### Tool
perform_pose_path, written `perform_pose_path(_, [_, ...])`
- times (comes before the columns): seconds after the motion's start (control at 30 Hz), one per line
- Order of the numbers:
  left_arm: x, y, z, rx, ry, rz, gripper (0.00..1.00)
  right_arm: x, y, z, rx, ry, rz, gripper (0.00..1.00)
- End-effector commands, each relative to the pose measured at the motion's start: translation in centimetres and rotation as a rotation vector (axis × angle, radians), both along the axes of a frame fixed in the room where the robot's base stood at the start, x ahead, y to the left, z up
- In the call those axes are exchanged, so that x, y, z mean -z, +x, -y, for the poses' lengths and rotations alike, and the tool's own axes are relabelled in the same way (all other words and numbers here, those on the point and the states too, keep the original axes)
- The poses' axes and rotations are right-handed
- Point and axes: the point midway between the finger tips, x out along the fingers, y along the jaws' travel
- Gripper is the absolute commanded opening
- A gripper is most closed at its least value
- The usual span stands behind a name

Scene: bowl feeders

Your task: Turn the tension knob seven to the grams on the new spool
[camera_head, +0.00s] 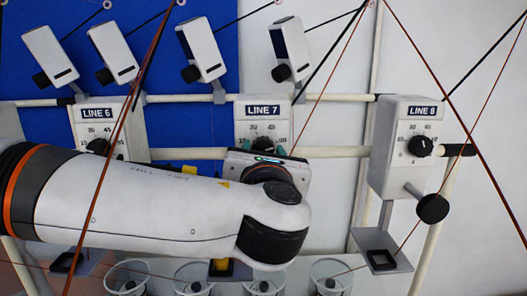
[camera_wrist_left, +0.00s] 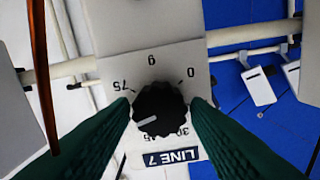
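The tension knob seven (camera_wrist_left: 160,108) is a black scalloped dial with a white mark on the LINE 7 box (camera_head: 264,112). In the wrist view the dial is inverted, and the mark points to the lower left, between 45 and 75. My left gripper (camera_wrist_left: 160,106) has its two green fingers against opposite sides of the knob. In the head view my left gripper (camera_head: 262,147) is at the lower part of the box, and my wrist hides most of the knob. No spool with a readable gram label shows. My right gripper is not in view.
The LINE 6 box (camera_head: 98,128) stands to the left and the LINE 8 box (camera_head: 402,146), with its protruding black knob (camera_head: 432,208), to the right. Dark red and black threads cross in front. White rails run behind, and several cups (camera_head: 331,277) stand below.

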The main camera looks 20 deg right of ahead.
Motion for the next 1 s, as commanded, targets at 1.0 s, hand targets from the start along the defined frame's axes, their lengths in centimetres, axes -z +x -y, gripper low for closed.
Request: perform_pose_path(1.0, [0.7, 0.0, -0.1, 0.0, -0.426, -0.122, 0.13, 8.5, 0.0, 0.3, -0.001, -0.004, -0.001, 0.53])
